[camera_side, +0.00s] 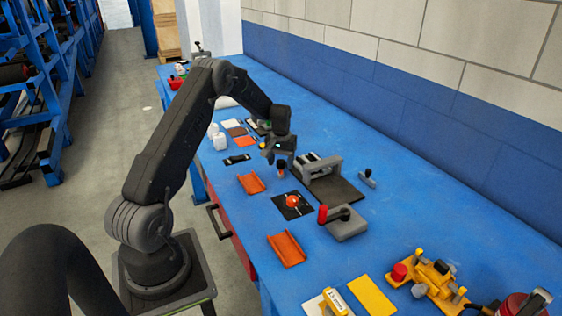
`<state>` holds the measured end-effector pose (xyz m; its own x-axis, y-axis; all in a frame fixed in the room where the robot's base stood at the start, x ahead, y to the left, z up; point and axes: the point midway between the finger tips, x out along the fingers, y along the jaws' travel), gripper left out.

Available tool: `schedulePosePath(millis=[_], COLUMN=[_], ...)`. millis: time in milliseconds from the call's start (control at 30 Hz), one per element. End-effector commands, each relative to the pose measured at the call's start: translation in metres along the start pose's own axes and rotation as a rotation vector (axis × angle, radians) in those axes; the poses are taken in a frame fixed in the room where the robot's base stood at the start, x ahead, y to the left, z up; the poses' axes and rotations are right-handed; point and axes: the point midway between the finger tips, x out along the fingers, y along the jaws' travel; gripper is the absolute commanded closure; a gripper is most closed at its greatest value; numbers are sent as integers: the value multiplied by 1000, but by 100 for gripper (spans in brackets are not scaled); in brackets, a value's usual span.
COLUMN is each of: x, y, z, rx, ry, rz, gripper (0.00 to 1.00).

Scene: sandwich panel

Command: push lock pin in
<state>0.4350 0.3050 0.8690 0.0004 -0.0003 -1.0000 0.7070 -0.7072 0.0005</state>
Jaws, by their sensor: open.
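My gripper (279,157) is open and points down above the blue table. A small dark upright piece with a reddish-brown lower part (282,170) stands just below it; whether they touch cannot be told. A grey fixture (319,166) on a dark base plate (340,193) is close on the right. A black square plate (306,210) with an orange round part (292,201) lies in front. A grey block (347,227) with a red-ended handle (322,214) is further right. The lock pin is too small to identify surely.
Orange channel pieces (251,183) (287,249) lie along the table's near edge. A yellow device (434,277) and a yellow plate (371,295) are at the front right. A small grey clamp-like part (367,177) stands toward the wall. Blue table is clear at the back right.

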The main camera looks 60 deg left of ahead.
Motion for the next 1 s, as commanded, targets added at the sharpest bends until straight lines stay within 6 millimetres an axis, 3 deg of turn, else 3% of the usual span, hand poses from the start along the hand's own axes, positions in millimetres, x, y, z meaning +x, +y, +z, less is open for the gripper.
schedulePosePath(millis=[67, 633, 833, 1000], x=[0, 0, 1, 21], y=[0, 0, 0, 0], z=[0, 0, 0, 0], rx=[0, 0, 0, 0], ry=[0, 0, -1, -3], rz=[0, 0, 0, 0], gripper=[44, 99, 100, 100])
